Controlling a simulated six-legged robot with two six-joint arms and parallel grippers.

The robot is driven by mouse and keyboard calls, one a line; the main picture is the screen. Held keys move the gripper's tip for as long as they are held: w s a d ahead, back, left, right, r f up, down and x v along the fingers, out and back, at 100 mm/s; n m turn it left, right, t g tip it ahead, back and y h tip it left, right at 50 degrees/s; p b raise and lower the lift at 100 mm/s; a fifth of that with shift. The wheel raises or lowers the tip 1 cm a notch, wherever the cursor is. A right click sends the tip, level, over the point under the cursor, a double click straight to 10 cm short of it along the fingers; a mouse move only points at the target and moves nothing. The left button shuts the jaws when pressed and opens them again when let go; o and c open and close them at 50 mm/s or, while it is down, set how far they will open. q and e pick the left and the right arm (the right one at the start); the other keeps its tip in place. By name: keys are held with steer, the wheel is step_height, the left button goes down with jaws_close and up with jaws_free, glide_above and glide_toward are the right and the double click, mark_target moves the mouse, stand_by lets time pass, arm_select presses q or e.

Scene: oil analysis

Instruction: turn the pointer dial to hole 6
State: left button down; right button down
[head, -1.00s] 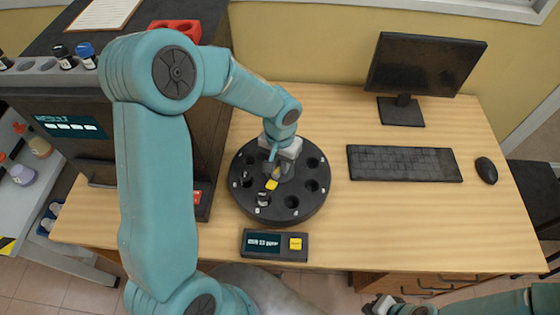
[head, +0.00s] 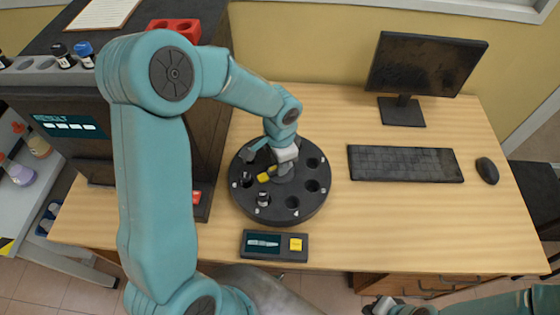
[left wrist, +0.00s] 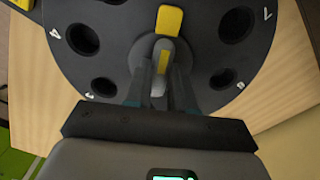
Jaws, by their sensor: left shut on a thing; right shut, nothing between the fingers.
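The pointer dial is a grey knob with a yellow-tipped pointer (head: 264,178) at the middle of a round black disc (head: 297,213) with numbered holes. In the head view the yellow tip points left and slightly toward the front. My left gripper (head: 283,160) comes down over the dial from above. In the left wrist view its fingers (left wrist: 160,92) are shut on the grey handle, with the yellow tip (left wrist: 169,20) beyond them. A 4 is legible at the left hole there; hole 6 cannot be made out. My right gripper (head: 378,306) is shut and empty at the bottom edge.
A small box with a screen and yellow button (head: 274,245) lies in front of the disc. A keyboard (head: 405,164), monitor (head: 425,70) and mouse (head: 487,171) are right. A dark analyser (head: 62,125) is left.

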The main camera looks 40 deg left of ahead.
arm_select(q)
steer(key=shift+m, duration=0.6)
steer(key=shift+w, duration=0.1)
steer(key=c, duration=1)
jaws_free()
steer(key=shift+o, duration=0.2)
step_height(320, 180, up, 16)
steer(key=shift+r, duration=0.2)
